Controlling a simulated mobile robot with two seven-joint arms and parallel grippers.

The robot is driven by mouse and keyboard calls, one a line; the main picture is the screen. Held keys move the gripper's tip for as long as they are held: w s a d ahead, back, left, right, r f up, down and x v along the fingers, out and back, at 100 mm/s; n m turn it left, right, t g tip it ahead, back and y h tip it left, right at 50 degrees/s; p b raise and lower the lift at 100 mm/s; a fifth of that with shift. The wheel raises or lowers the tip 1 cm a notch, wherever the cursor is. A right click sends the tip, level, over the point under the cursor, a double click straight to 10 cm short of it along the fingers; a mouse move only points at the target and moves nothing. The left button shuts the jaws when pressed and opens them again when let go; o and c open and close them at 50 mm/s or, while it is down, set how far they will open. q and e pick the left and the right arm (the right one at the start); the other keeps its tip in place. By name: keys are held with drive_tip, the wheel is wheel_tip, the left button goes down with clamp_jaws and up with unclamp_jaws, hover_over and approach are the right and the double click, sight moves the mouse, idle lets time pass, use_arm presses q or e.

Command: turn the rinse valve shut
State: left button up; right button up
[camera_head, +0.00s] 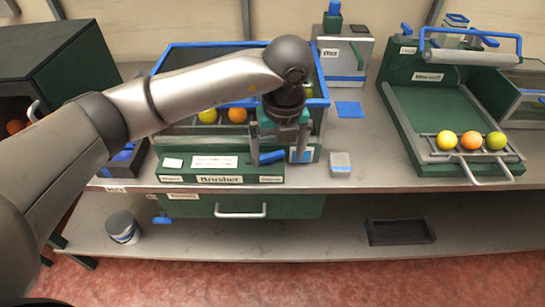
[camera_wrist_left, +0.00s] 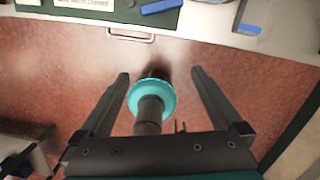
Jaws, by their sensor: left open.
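A blue lever handle (camera_head: 271,157) sits on the right part of the green Brusher front panel (camera_head: 190,178); I take it for the rinse valve, though no label confirms it. It lies nearly sideways, slightly tilted. It also shows at the top edge of the wrist view (camera_wrist_left: 160,6). My left gripper (camera_head: 278,158) is open and empty, pointing down in front of the panel. In the head view its fingers overlap the handle's area. In the wrist view the handle is beyond the open fingertips (camera_wrist_left: 159,73), apart from them. My right gripper is not in view.
A small grey box (camera_head: 340,163) stands right of the panel. The blue-rimmed brusher bin (camera_head: 320,95) holds fruit behind my arm. A drawer handle (camera_head: 240,212) juts out below. Another blue handle (camera_head: 163,220) is at lower left. A green tray (camera_head: 440,110) stands right.

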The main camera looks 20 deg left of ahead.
use_arm(q)
drive_tip(key=w+r+n+t+y, duration=0.1)
drive_tip(key=w+r+t+y, duration=0.1)
drive_tip(key=w+r, duration=0.15)
drive_tip(key=b, duration=0.1)
approach(271, 155)
drive_tip(key=x, duration=0.8)
drive_tip(key=shift+w+a+f, duration=0.1)
drive_tip(key=shift+f, duration=0.2)
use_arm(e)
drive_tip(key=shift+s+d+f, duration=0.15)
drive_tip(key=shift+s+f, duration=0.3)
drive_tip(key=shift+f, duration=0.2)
